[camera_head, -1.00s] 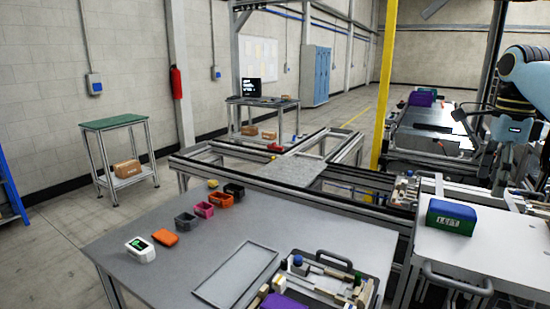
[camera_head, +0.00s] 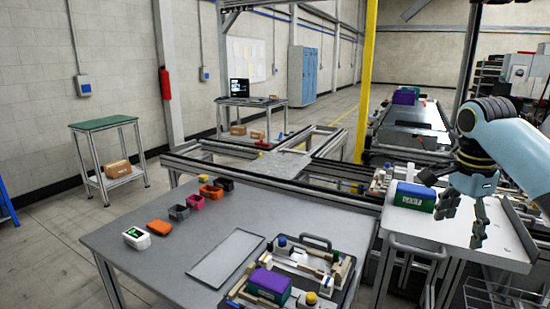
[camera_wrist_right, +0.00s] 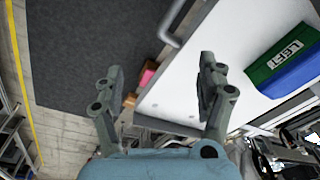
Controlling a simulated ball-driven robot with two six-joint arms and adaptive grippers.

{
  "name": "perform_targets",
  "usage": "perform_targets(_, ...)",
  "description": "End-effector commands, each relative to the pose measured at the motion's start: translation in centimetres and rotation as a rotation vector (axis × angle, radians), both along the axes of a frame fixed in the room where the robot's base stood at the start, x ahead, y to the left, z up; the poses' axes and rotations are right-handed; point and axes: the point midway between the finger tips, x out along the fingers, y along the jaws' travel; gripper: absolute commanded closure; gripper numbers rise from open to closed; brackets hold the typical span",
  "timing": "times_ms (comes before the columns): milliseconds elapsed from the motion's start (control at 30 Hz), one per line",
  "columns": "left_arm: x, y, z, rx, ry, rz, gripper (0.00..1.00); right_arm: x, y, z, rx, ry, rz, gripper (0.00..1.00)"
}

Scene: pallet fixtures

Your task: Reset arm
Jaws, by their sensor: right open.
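My right gripper (camera_head: 461,222) hangs from the right arm at the right of the head view, over the white table (camera_head: 478,245). Its fingers are apart with nothing between them. In the right wrist view the two fingers of the right gripper (camera_wrist_right: 160,75) are spread wide, and the white tabletop lies below. A green and blue box (camera_head: 414,198) sits on that table, left of the gripper and apart from it. The same box (camera_wrist_right: 285,58) shows in the wrist view at the upper right. My left gripper is not in view.
A grey table (camera_head: 150,265) holds a white device (camera_head: 137,238), an orange piece (camera_head: 159,227), small open bins and a flat tray (camera_head: 226,258). A fixture tray carries a purple-topped box (camera_head: 268,285). A metal handle (camera_head: 417,247) edges the white table.

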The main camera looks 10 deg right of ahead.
Motion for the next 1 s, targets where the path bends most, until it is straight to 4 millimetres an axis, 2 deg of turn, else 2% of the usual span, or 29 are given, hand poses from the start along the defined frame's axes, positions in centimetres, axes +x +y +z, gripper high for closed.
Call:
perform_targets(33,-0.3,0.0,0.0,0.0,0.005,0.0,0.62,-1.0,1.0,-1.4,-0.011,0.004,0.081,0.27)
perform_targets(167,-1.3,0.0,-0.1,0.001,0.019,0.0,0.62,-4.1,4.1,-4.6,-0.043,0.003,0.349,0.27)
perform_targets(267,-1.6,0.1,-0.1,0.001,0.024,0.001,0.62,-7.9,7.2,-7.2,-0.073,-0.003,0.618,0.27)
perform_targets(300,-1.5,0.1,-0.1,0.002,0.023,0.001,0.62,-9.8,8.6,-8.0,-0.086,-0.006,0.738,0.27)
perform_targets(400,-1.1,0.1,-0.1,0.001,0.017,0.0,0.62,-13.9,11.2,-9.0,-0.122,-0.021,0.995,0.27)
perform_targets(600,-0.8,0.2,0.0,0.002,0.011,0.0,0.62,-19.6,14.3,-8.7,-0.181,-0.043,1.32,0.27)
perform_targets(1000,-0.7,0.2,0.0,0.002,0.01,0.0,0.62,-27.3,17.0,-5.5,-0.296,-0.056,1.71,0.27)
